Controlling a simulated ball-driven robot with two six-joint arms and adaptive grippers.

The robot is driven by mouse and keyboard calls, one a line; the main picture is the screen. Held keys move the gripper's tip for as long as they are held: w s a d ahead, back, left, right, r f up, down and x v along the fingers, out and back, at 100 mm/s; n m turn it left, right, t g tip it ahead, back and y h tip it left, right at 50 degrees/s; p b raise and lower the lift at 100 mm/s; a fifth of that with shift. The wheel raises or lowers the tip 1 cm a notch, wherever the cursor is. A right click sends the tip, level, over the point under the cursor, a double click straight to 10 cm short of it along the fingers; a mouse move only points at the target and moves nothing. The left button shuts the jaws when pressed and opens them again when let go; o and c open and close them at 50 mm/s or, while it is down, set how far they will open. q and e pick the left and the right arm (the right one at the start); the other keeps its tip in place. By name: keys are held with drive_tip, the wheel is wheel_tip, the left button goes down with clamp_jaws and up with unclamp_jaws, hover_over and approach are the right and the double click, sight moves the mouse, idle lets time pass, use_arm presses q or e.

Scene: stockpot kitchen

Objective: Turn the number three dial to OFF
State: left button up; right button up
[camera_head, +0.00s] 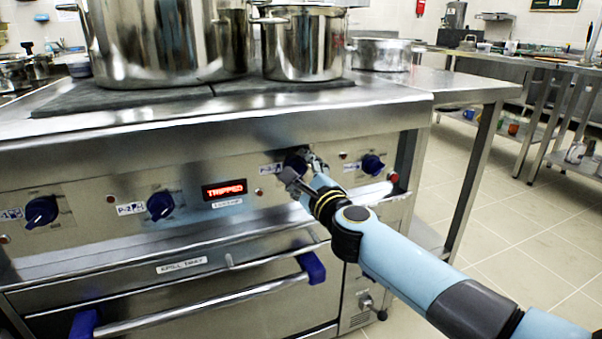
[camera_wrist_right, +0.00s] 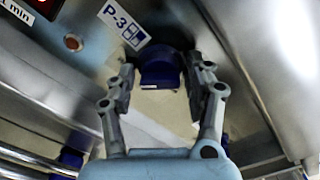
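The number three dial (camera_wrist_right: 160,68) is a dark blue knob beside a white "P-3" label (camera_wrist_right: 124,20) in the right wrist view. In the head view the dial (camera_head: 295,160) is partly covered by my right gripper (camera_head: 303,173). My right gripper (camera_wrist_right: 160,84) is open, with one finger on each side of the dial. Narrow gaps seem to show between the fingers and the dial; contact is not clear. I cannot read the dial's setting. My left gripper is not in view.
Other blue dials (camera_head: 41,211) (camera_head: 160,205) (camera_head: 373,164) line the steel stove front (camera_head: 100,165). A red display (camera_head: 224,189) reads "TRIPPED". Steel pots (camera_head: 304,45) stand on top. An oven handle (camera_head: 200,305) runs below. Tiled floor (camera_head: 510,230) is clear at right.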

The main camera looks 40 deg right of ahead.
drive_tip(key=c, duration=0.9)
